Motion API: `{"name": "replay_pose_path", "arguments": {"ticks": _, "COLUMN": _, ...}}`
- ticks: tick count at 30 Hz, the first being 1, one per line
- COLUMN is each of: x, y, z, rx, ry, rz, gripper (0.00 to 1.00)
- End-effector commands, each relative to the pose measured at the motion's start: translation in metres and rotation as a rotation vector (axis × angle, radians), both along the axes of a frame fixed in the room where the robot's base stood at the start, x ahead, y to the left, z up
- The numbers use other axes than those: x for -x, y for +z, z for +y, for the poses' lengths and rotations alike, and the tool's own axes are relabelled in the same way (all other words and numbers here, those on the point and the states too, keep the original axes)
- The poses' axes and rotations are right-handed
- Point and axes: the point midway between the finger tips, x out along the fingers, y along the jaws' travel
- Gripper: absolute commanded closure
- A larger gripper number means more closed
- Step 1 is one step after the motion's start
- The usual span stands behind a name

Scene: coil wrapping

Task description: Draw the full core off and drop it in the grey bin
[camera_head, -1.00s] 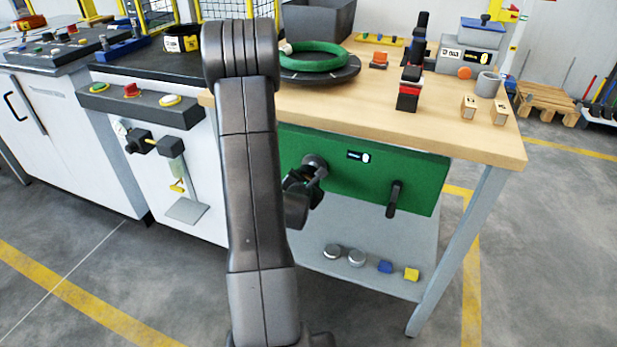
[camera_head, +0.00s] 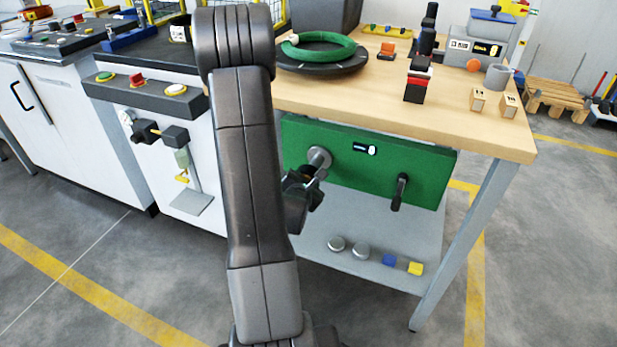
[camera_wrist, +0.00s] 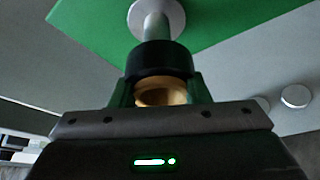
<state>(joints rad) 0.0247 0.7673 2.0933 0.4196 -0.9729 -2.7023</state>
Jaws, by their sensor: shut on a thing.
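In the wrist view, my gripper (camera_wrist: 160,92) is shut on the core (camera_wrist: 160,58). The core has a dark band of winding and a tan hollow end facing the camera. The grey spindle (camera_wrist: 156,27) runs from its round flange to the far side of the core; I cannot tell whether its tip is inside. In the head view, my gripper (camera_head: 303,194) is below the spindle flange (camera_head: 319,157) on the green panel (camera_head: 345,175), partly hidden by my arm. A dark grey bin (camera_head: 325,14) stands at the back of the bench, cut off by the top edge.
A black crank handle (camera_head: 402,192) sticks out of the panel on the right. Below, a grey shelf (camera_head: 350,282) holds discs and small blocks. A green ring (camera_head: 330,50) lies on a dark turntable on the wooden bench top (camera_head: 440,115). Floor in front is clear.

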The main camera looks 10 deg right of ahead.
Motion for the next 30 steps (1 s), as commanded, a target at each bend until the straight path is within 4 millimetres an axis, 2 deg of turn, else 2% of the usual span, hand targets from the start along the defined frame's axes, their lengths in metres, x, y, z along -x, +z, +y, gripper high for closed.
{"name": "replay_pose_path", "arguments": {"ticks": 15, "x": 0.016, "y": 0.000, "z": 0.011, "rx": 0.000, "ry": 0.001, "rz": -0.001, "gripper": 0.85}}
{"name": "replay_pose_path", "arguments": {"ticks": 30, "x": 0.018, "y": 0.000, "z": 0.012, "rx": 0.000, "ry": 0.000, "rz": 0.000, "gripper": 0.85}}
